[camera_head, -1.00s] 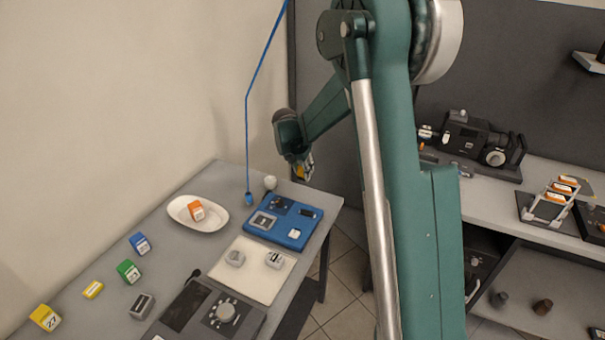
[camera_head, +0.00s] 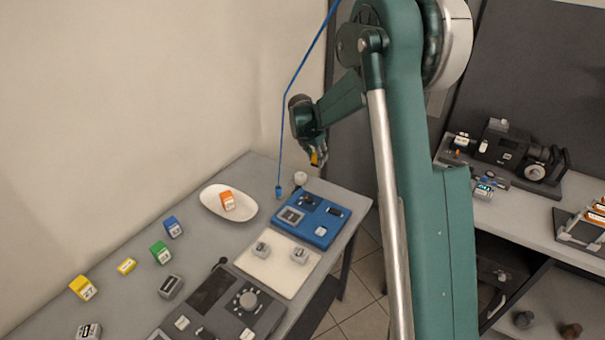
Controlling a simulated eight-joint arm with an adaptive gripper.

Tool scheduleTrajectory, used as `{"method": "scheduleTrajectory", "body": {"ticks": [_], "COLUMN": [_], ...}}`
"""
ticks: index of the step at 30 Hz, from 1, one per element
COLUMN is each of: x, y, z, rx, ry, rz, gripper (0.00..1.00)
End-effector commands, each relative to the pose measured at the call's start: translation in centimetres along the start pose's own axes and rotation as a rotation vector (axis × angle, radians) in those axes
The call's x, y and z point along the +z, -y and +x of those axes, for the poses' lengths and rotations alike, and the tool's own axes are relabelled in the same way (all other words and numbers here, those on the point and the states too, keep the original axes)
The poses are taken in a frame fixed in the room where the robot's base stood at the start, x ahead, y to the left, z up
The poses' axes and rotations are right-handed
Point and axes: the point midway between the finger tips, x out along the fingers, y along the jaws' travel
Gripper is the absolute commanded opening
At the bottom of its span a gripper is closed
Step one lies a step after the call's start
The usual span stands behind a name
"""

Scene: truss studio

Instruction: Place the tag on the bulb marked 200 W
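My gripper (camera_head: 318,158) hangs from the arm above the far end of the grey table (camera_head: 345,252), pointing down. A small yellow patch shows at its fingers; I cannot tell whether it is a held thing or part of the gripper. No bulb marked 200 W can be read. A small white round thing (camera_head: 300,178) stands at the table's far edge, below and left of the gripper; I cannot tell whether it is a bulb. A small yellow flat block (camera_head: 126,265) lies at the left; I cannot tell whether it is the tag.
A blue tray (camera_head: 343,225) holds several small items. Coloured boxes stand left. A blue cord hangs beside the gripper.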

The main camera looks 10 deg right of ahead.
Motion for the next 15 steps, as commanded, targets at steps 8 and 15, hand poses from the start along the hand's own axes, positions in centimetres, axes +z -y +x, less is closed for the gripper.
{"method": "scheduleTrajectory", "body": {"ticks": [8,15], "x": [0.2,0.2], "y": [-6.3,-7.6], "z": [-1.9,-2.2], "rx": [0.011,0.012], "ry": [0.0,0.0], "rz": [-0.025,-0.028], "gripper": [0.18,0.18]}}
